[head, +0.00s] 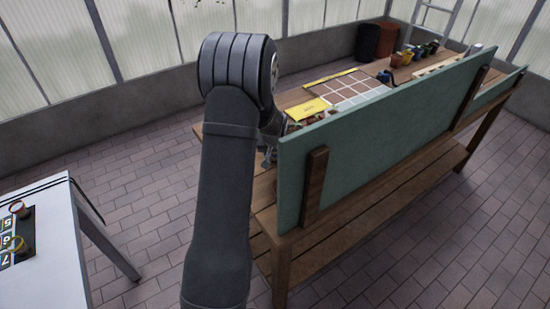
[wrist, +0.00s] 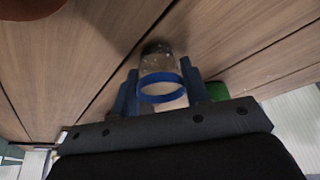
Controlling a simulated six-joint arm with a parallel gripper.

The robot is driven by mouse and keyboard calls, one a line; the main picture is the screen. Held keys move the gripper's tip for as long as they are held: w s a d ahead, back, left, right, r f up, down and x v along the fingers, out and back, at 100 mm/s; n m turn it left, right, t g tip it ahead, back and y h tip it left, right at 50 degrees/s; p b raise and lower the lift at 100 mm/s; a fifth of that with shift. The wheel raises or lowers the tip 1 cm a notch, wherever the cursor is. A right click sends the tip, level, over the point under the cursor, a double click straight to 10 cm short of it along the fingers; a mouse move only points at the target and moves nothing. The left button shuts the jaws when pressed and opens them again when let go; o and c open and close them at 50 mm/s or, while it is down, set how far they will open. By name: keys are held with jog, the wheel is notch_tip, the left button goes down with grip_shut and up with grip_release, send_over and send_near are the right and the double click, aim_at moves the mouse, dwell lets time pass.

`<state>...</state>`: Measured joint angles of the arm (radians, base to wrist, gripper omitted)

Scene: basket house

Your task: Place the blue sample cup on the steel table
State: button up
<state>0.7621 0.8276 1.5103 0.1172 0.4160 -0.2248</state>
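A clear cup with a blue ring, the blue sample cup (wrist: 160,88), is between the two fingers of my gripper (wrist: 160,72) in the wrist view, close over wooden planks. The fingers flank it closely on both sides; I cannot tell whether they press on it. A dark patch shows at its far end; whether it touches the wood is unclear. In the head view my gripper (head: 267,155) is mostly hidden by my arm and the green board, and the cup cannot be made out. The pale-topped steel table (head: 62,245) stands at the lower left, apart from the gripper.
A wooden bench (head: 290,97) has a green backboard (head: 375,135), a yellow card (head: 308,109), a tile grid and several small pots. Open brick floor lies between bench and table.

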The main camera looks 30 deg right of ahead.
jog(key=c, duration=0.5)
notch_tip(320, 180, up, 10)
jog(key=shift+c, duration=0.2)
jog(key=shift+n+y, duration=0.3)
jog(key=shift+n, duration=0.5)
jog(key=w+a+f, duration=0.1)
jog(key=a, duration=0.2)
jog(key=w+a+f, duration=0.1)
jog(key=w+a, duration=0.1)
jog(key=a, duration=0.1)
jog(key=w+a+f, duration=0.1)
jog(key=a, duration=0.3)
jog(key=shift+w+f, duration=0.15)
jog(key=shift+f, duration=0.25)
jog(key=s+a+f+n+y, duration=0.1)
jog(key=a+f, duration=0.4)
jog(key=a, duration=1.1)
jog(key=s+a+f+n+t+y, duration=0.1)
jog(key=a+f+n, duration=0.3)
jog(key=a, duration=1.3)
jog(key=shift+f+n, duration=0.3)
jog(key=shift+f, duration=0.05)
